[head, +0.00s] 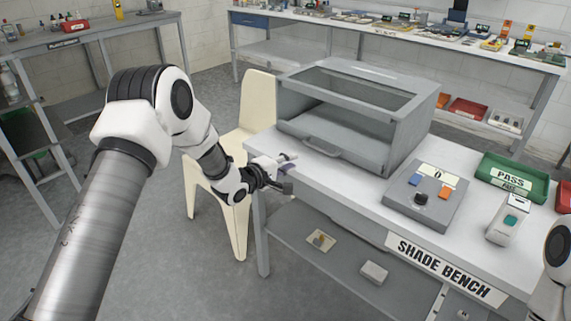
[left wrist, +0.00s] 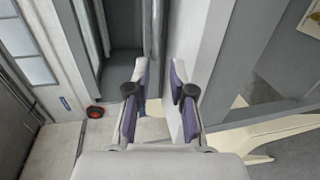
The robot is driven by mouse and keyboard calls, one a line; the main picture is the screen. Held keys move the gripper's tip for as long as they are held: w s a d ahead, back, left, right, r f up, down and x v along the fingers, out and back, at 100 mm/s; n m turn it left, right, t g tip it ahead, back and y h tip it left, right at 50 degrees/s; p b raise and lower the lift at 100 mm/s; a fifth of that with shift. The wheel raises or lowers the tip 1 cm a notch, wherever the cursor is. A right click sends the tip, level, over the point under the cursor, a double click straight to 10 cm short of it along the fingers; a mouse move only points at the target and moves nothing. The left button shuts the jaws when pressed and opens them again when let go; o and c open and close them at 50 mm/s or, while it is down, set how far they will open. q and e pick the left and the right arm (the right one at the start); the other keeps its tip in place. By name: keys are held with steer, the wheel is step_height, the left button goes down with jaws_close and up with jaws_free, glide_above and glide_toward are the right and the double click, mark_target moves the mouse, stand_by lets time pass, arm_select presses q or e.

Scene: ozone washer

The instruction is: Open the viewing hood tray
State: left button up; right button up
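The grey viewing hood (head: 398,130) stands on the white bench, with a glazed sloping top and an open front. Its tray (head: 350,158) lies low in the front opening, with a bar handle (head: 322,147) on its front face. My left gripper (head: 289,168) is at the bench's left front edge, in front of and slightly below the handle, apart from it. In the left wrist view the gripper (left wrist: 158,100) has its two purple-padded fingers spread with nothing held between them. A grey bar (left wrist: 155,35) lies beyond the fingertips. My right gripper is out of view.
A grey box with buttons (head: 428,197), a handheld meter (head: 507,222) and a green PASS bin (head: 512,177) stand right of the hood on the shade bench (head: 350,191). A cream chair (head: 258,92) stands close behind my left forearm.

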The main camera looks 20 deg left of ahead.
arm_select(q)
steer(key=shift+v, duration=0.8)
